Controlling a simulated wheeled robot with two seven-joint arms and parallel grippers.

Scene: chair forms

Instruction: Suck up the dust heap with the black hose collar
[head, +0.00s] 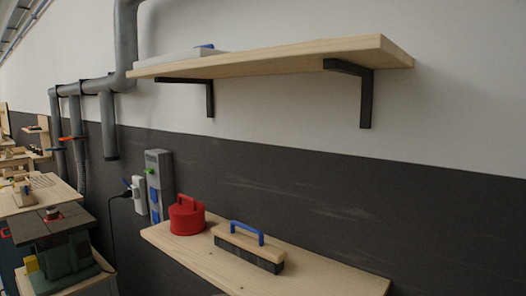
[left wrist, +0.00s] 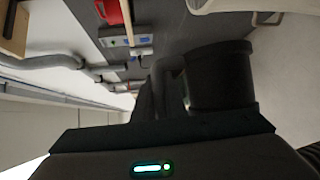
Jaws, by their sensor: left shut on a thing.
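In the left wrist view, my left gripper (left wrist: 168,88) is shut on the black hose collar (left wrist: 222,78), a dark, wide cylinder. The dark fingers and the collar blend together, so the exact grip is hard to see. The collar's mouth and any hose behind it cannot be made out. The dust heap does not show in either view. Neither gripper shows in the head view, and my right gripper is out of sight.
A wooden shelf (head: 280,60) juts from the wall above a lower wooden board (head: 330,279). The board holds a red canister (head: 187,216) and a blue-handled brush (head: 247,248). Grey pipes (head: 125,50), a socket unit (head: 159,180) and a green machine (head: 66,250) stand left.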

